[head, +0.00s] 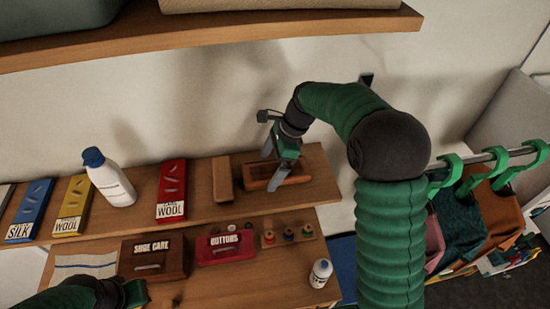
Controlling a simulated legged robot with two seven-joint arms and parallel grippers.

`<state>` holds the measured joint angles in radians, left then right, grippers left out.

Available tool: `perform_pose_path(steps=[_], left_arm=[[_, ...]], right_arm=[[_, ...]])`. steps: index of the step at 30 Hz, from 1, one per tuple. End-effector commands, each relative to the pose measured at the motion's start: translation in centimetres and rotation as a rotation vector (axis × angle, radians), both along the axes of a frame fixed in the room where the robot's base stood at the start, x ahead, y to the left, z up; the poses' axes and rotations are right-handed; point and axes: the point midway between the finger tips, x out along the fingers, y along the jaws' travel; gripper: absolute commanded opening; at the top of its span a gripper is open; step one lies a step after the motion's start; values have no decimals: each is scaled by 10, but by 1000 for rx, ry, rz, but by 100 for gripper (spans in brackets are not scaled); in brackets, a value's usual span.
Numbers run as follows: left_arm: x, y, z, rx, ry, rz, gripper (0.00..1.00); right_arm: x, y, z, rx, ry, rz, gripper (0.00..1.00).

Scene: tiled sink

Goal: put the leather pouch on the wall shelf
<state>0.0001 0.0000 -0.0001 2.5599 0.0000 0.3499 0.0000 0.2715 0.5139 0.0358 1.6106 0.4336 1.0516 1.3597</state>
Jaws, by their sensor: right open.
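No item is clearly recognisable as the leather pouch. A narrow brown block-like item (222,179) lies on the lower wall shelf (318,188), and I cannot tell if it is leather. Beside it to the right is a reddish-brown shallow tray-like item (252,185). My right gripper (272,164) is open, with its fingers pointing down over this item; one finger hides part of it, and contact is unclear. The upper wall shelf (200,38) crosses the top. My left gripper (135,294) is only partly in view at the bottom left, its jaws unclear.
A white bottle with a blue cap (110,180) stands among blue, yellow and red boxes (172,190). Below are a shoe care box (152,258), a red buttons box (226,248), spools and a small bottle (320,273).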

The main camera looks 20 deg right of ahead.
Motion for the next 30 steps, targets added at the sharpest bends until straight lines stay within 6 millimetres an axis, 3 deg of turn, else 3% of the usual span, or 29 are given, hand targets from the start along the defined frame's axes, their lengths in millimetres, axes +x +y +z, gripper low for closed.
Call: perform_pose_path(steps=[7, 12, 15, 30], left_arm=[[0, 0, -22, 0, 0, 0, 0], [0, 0, -28, 0, 0, 0, 0], [0, 0, -29, 0, 0, 0, 0], [0, 0, -29, 0, 0, 0, 0]], right_arm=[[-5, -23, 50, -3, -8, -3, 99], [-8, -37, 87, -2, -5, -3, 99], [-9, -41, 99, -1, -2, -3, 99], [-11, -42, 105, 0, -1, -1, 99]])
